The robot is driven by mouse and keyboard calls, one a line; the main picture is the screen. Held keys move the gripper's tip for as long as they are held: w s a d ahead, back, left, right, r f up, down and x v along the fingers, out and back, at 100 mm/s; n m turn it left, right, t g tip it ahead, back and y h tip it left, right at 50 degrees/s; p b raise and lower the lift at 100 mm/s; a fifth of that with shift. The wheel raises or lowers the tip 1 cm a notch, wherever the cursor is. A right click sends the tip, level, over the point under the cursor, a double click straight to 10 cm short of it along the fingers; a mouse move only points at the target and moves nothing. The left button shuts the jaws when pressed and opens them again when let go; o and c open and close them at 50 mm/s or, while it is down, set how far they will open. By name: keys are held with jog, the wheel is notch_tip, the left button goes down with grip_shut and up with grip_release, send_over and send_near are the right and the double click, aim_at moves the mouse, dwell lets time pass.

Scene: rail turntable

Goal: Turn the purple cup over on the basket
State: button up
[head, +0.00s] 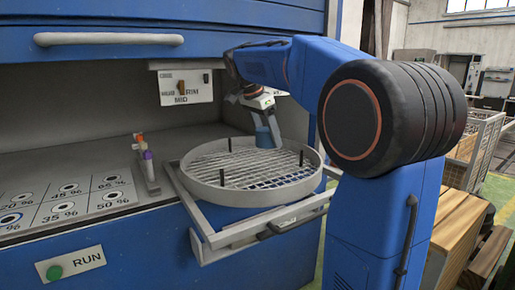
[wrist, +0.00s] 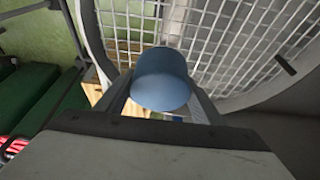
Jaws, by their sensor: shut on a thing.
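My gripper (head: 262,112) is shut on a blue cup (head: 265,135) and points down at the back of the round basket (head: 205,193). The wrist view also shows the cup (wrist: 162,80) between the two fingers. The cup looks blue, not purple. I cannot tell which way its mouth faces or whether it touches the mesh. The basket has a grey rim, a wire mesh floor and black upright pegs. A small purple item (head: 148,156) stands in a narrow rack left of the basket; I cannot tell if it is a cup.
The basket sits on a pulled-out tray (head: 228,236) at the cabinet front. A panel with a lever (head: 185,87) hangs behind it. Percent-marked spots (head: 65,208) cover the left counter, above a green RUN button (head: 54,272). Wooden crates (head: 458,225) stand at right.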

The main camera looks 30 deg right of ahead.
send_near(269, 176)
jog(key=shift+d+r+x, duration=0.1)
jog(key=shift+d+x, duration=0.1)
jog(key=shift+x, duration=0.75)
jog(key=shift+d+r+x, duration=0.1)
jog(key=shift+d+x, duration=0.1)
jog(key=shift+x, duration=0.75)
jog(key=shift+d+r+x, duration=0.1)
jog(key=shift+d+x, duration=0.05)
jog(key=shift+x, duration=0.75)
jog(key=shift+w+f, duration=0.1)
jog(key=shift+f, duration=0.45)
jog(key=shift+a+f, duration=0.15)
jog(key=shift+f, duration=0.55)
jog(key=o, duration=1.3)
jog(key=v, duration=1.8)
jog(key=shift+s+r, duration=0.2)
jog(key=shift+r, duration=0.2)
jog(key=shift+s, duration=0.1)
